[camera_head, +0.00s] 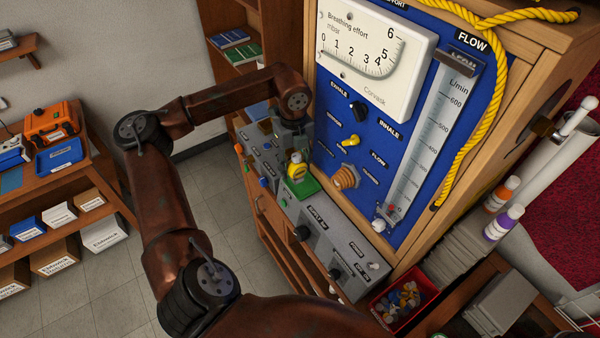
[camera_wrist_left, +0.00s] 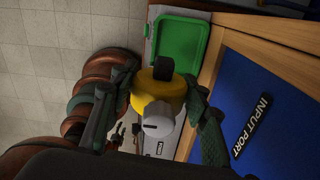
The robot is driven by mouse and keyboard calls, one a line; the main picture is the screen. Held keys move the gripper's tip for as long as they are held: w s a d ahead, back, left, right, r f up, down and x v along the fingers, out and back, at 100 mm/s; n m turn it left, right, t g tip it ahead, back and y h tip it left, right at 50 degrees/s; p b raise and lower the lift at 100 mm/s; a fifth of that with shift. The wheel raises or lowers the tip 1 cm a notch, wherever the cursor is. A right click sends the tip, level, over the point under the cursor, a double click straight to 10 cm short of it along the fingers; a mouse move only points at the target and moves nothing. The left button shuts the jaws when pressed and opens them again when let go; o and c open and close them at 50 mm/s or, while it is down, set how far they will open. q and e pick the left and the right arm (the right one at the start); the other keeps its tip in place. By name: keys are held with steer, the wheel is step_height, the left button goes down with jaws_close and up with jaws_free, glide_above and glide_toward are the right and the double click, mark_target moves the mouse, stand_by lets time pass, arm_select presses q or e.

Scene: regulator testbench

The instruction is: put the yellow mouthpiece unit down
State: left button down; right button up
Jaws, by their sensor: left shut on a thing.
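The yellow mouthpiece unit (camera_head: 297,170) has a pale grey cap and a black end. It shows large in the left wrist view (camera_wrist_left: 150,106), between the two fingers. My left gripper (camera_head: 293,146) reaches down from above and is shut on it. A small green tray (camera_head: 306,187) lies on the grey ledge of the testbench. In the head view the unit overlaps the tray. In the left wrist view the tray (camera_wrist_left: 163,45) lies just past the unit's black end. I cannot tell whether the unit touches the tray. My right gripper is out of view.
The blue regulator panel (camera_head: 377,149) rises right beside the gripper, with knobs and a coiled orange fitting (camera_head: 346,176). The grey ledge (camera_head: 318,232) carries switches and knobs. A red bin (camera_head: 404,300) with small parts stands below. Open floor (camera_head: 110,275) lies to the left.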

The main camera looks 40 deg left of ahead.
arm_select(q)
steer(key=w+f, duration=0.1)
steer(key=f, duration=0.1)
steer(key=w+a+f, duration=0.1)
steer(key=w+f, duration=0.1)
steer(key=shift+w+f+p, duration=0.15)
steer(key=shift+f+p, duration=0.2)
steer(key=shift+f, duration=1.3)
steer(key=shift+f, duration=0.15)
steer(key=c, duration=1.4)
jaws_free()
steer(key=shift+a, duration=0.1)
steer(key=shift+o, duration=0.2)
step_height(320, 180, up, 12)
steer(key=shift+b, duration=0.3)
